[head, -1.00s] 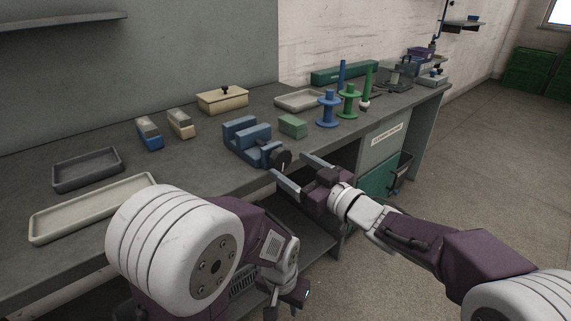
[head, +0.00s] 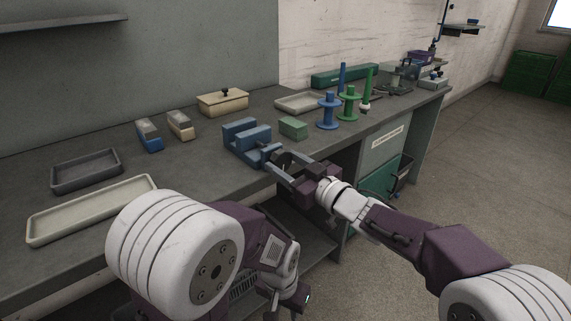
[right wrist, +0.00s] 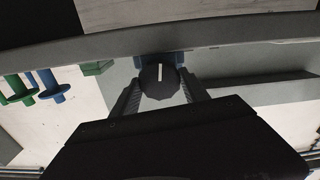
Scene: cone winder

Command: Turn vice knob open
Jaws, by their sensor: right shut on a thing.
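The blue vice (head: 240,143) sits near the front edge of the grey bench. Its round dark knob (head: 285,159) faces the front; in the right wrist view the knob (right wrist: 158,88) shows a pale, nearly upright mark on its face. My right gripper (head: 287,166) is shut on the knob, one finger on each side of it; both fingers (right wrist: 160,82) also show in the right wrist view. My left gripper (head: 290,302) hangs low in front of the bench, away from the vice, and its jaws are too small and dark to read.
A green block (head: 293,127) lies right of the vice, with a blue spool (head: 328,113) and a green spool (head: 349,105) beyond. A pale tray (head: 85,211) and a dark tray (head: 86,172) lie to the left. An open green drawer (head: 376,188) is below the bench.

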